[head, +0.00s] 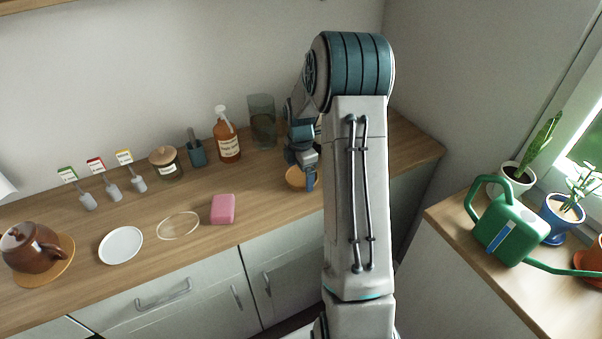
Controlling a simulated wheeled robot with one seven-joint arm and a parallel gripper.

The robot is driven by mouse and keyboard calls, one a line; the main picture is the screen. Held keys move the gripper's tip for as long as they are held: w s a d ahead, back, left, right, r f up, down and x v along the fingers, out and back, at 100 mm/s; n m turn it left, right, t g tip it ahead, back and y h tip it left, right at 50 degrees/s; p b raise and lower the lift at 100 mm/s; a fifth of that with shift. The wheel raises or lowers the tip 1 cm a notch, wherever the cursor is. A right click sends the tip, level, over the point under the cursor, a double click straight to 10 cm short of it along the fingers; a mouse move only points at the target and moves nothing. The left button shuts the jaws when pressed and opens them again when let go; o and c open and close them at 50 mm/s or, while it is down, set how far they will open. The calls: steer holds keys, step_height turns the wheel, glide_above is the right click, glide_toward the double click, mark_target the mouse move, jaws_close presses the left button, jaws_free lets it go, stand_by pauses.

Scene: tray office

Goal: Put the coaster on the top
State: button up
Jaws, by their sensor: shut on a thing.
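The coaster (296,179) is a round orange-tan piece at the right part of the wooden worktop (262,210). My gripper (309,179) is at its right edge and shut on it. My arm hides part of the gripper and the space to the right of it. I cannot tell whether the coaster touches the worktop or is held just above it.
A glass vase (262,120) and an orange pump bottle (228,140) stand behind. A pink sponge (223,209), a thin round outline (178,226), a white plate (121,245) and a brown teapot (30,252) on a round mat (62,268) lie leftward. A green watering can (507,238) stands right.

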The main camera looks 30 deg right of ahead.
mark_target(300, 178)
steer(key=shift+f, duration=0.65)
steer(key=o, duration=0.7)
steer(key=shift+f, duration=0.15)
steer(key=shift+o, duration=0.2)
step_height(300, 178, up, 12)
steer(key=b, duration=0.1)
steer(key=s+a+r+m+t, duration=0.1)
steer(key=s+a+r+m, duration=0.75)
steer(key=s, duration=0.25)
steer(key=s+a+m, duration=0.2)
steer(key=s+m, duration=0.1)
steer(key=s, duration=0.2)
steer(key=s+a+f+m+t, duration=0.1)
steer(key=s+a+m, duration=0.1)
steer(key=s, duration=0.3)
steer(key=s+a+m+t, duration=0.1)
steer(key=s+a+m, duration=0.1)
steer(key=s+m, duration=0.3)
steer(key=shift+a+f, duration=0.15)
steer(key=shift+a, duration=0.2)
